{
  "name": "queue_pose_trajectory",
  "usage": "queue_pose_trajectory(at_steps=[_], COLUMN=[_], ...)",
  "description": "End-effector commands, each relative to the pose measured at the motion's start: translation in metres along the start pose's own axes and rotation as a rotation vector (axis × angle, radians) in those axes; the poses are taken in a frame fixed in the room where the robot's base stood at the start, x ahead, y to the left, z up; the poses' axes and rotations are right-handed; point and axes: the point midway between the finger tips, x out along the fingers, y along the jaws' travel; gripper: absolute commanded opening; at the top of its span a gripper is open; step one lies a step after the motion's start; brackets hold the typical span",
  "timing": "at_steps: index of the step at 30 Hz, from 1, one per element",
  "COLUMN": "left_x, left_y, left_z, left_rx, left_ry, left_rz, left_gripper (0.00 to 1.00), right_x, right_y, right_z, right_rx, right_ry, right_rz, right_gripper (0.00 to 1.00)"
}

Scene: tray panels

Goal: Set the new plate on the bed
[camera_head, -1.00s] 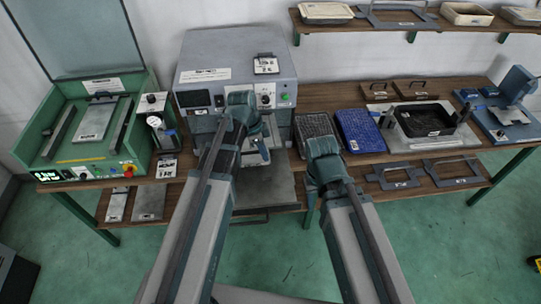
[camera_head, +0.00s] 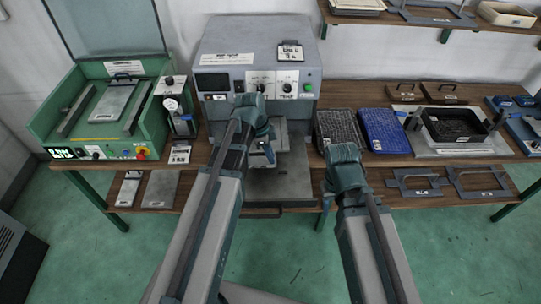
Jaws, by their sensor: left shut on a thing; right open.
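My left gripper (camera_head: 264,151) is in front of the grey press (camera_head: 215,62), at its opening. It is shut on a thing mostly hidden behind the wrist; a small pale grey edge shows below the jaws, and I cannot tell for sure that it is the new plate. A flat grey slab (camera_head: 290,184), perhaps the bed, lies below and behind it in the press. A grey plate with a dark handle (camera_head: 112,102) lies in the green machine (camera_head: 50,123) at the left. My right gripper (camera_head: 330,186) is open, right of the press front; its fingertips are mostly hidden.
A black mesh tray (camera_head: 338,130) and a blue tray (camera_head: 384,130) lie right of the press. A black frame (camera_head: 455,126) sits on a grey base further right. Smaller plates (camera_head: 129,188) and grey frames (camera_head: 419,181) lie on the lower shelf. Green floor is clear in front.

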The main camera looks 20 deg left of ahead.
Motion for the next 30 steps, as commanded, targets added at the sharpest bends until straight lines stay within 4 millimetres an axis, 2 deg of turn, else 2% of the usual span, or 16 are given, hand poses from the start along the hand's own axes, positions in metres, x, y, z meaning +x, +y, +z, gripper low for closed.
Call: queue_pose_trajectory(at_steps=[30], left_x=[0.083], left_y=[0.001], left_z=[0.021], left_rx=[0.001], left_ry=[0.000], left_rz=[-0.002], left_gripper=[0.00], right_x=[0.086], right_y=[-0.008], right_z=[-0.005], right_rx=[0.001], right_ry=[0.000], right_rz=[0.000], right_gripper=[0.45])
